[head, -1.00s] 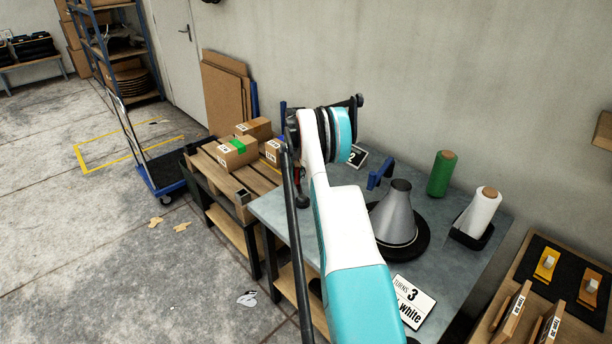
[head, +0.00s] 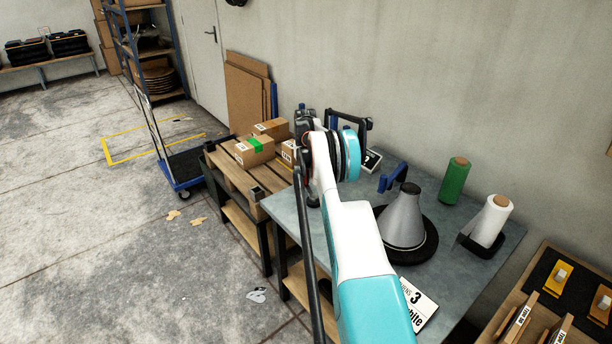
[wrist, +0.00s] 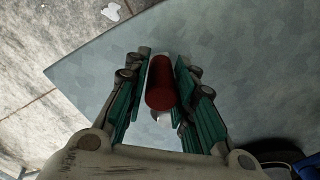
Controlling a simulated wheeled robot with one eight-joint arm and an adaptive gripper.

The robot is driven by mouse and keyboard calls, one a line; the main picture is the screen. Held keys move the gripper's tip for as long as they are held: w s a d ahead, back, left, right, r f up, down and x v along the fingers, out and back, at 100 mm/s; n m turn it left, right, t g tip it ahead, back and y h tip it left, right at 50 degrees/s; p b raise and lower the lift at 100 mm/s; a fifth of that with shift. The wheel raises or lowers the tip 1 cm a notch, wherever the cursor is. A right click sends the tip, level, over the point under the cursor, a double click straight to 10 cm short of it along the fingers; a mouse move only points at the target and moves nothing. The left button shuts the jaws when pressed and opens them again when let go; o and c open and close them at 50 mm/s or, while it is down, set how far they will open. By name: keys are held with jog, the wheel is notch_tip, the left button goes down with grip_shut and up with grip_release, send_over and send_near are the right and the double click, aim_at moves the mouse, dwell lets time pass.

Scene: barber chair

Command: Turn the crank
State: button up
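A dark red cylindrical handle (wrist: 160,85) shows in the wrist view, above the grey table top. My gripper (wrist: 162,80) has its two green-padded fingers on either side of it. They lie close along its sides, but I cannot tell whether they press on it. In the head view my white and teal arm reaches over the table's left part, and its links hide the fingers and the handle.
On the table (head: 468,262) stand a grey cone (head: 404,222) on a dark round base, a blue bracket (head: 391,178), a green roll (head: 454,181) and a white roll (head: 490,220). Cartons (head: 254,151) sit on a pallet to the left. Floor further left is mostly clear.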

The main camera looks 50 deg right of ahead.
jog(key=shift+o, duration=1.2)
notch_tip(320, 180, up, 12)
